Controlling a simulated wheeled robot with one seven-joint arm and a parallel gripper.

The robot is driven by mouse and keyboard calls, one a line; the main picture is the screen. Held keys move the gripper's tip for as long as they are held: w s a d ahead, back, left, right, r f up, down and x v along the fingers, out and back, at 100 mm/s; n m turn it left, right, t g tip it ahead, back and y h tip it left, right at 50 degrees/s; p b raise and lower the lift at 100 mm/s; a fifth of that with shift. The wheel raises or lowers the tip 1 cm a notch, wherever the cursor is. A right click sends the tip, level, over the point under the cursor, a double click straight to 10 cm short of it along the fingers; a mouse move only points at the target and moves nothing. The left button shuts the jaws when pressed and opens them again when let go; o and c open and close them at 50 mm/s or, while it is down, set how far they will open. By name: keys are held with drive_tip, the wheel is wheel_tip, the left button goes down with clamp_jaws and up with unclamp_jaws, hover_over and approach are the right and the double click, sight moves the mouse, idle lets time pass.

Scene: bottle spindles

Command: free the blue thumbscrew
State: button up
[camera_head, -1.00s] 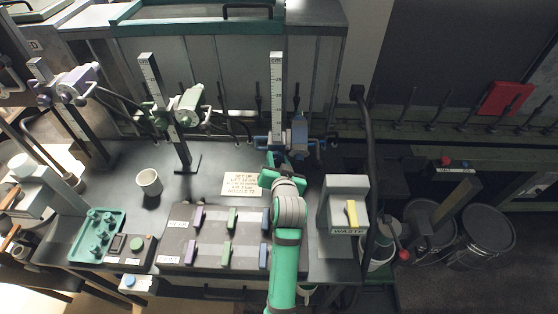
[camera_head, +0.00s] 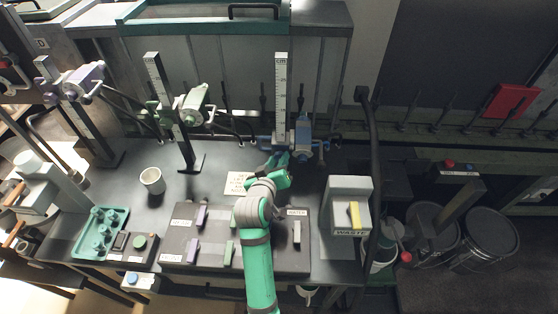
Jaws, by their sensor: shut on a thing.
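The blue spindle carriage (camera_head: 303,139) sits low on the right-hand upright scale (camera_head: 281,95), with blue handles to either side. My gripper (camera_head: 279,160) is at the lower front of this carriage, near the foot of the scale. It is shut, seemingly on the blue thumbscrew. The thumbscrew itself is too small and too covered by my fingers and wrist to make out, so I cannot tell how far it is turned.
A green-carriage stand (camera_head: 190,105) and a purple-carriage stand (camera_head: 82,80) stand to the left. A white cup (camera_head: 152,181), a teal tray (camera_head: 83,252) and a dark block holder (camera_head: 182,265) lie in front. A grey waste box (camera_head: 349,190) stands right.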

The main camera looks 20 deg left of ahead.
drive_tip(key=shift+f+n, duration=0.1)
drive_tip(key=shift+n, duration=0.5)
drive_tip(key=shift+h, duration=0.4)
drive_tip(key=o, duration=1.1)
drive_tip(key=shift+a, duration=0.1)
drive_tip(key=shift+c, duration=0.2)
drive_tip(key=shift+s, duration=0.15)
drive_tip(key=v, duration=1)
drive_tip(key=shift+s, duration=0.3)
drive_tip(key=shift+f, duration=0.1)
